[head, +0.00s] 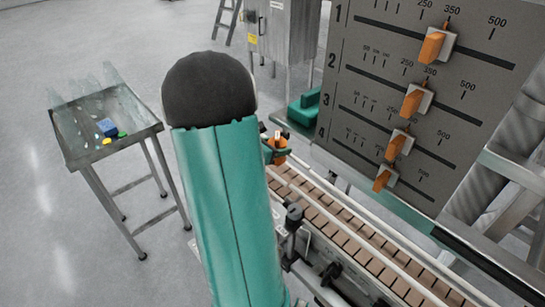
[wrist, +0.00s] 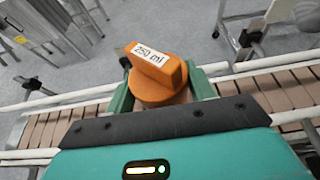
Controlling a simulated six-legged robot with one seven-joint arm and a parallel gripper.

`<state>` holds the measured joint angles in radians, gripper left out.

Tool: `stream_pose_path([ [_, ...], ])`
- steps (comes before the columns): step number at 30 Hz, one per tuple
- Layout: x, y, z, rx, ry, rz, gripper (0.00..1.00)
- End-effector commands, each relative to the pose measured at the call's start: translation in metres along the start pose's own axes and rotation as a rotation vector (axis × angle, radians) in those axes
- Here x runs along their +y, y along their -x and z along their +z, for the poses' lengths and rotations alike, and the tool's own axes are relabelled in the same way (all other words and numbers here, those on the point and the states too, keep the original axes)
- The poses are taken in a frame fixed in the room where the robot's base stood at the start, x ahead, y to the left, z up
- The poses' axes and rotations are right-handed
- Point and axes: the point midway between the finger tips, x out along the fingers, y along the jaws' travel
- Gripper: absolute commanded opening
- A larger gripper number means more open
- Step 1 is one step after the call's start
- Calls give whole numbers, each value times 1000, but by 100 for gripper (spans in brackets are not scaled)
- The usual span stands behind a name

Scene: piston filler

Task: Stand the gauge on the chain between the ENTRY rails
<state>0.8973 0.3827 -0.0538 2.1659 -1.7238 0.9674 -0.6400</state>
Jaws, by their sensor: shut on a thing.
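The gauge (wrist: 160,72) is an orange piece with a raised top grip and a white label reading "250 ml". My gripper (wrist: 161,92) is shut on it, with a green jaw on each side of its body. The chain (wrist: 268,97) of brown slats runs behind and to both sides of the gauge, between pale rails (wrist: 265,62). The gauge is over the chain; its base is hidden, so I cannot tell whether it touches. In the head view the gauge (head: 277,155) shows small beside my arm, near the chain's far visible end (head: 350,225). I see no readable ENTRY mark.
A grey panel (head: 400,110) with several orange sliders stands right of the chain. A metal side table (head: 75,145) at left holds a blue block (head: 108,127), small coloured pieces and clear items. A clamp post (head: 293,218) stands at the chain's near side.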

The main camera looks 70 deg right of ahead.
Motion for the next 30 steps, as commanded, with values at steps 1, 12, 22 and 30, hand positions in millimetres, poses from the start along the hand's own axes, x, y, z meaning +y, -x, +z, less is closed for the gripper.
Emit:
stream_pose_path([
  [1,0,-2,-7,0,2,0,28],
  [12,0,-20,-45,0,1,0,28],
  [22,1,-23,-48,-1,-2,1,28],
  [30,0,-23,-48,-1,-2,1,76],
])
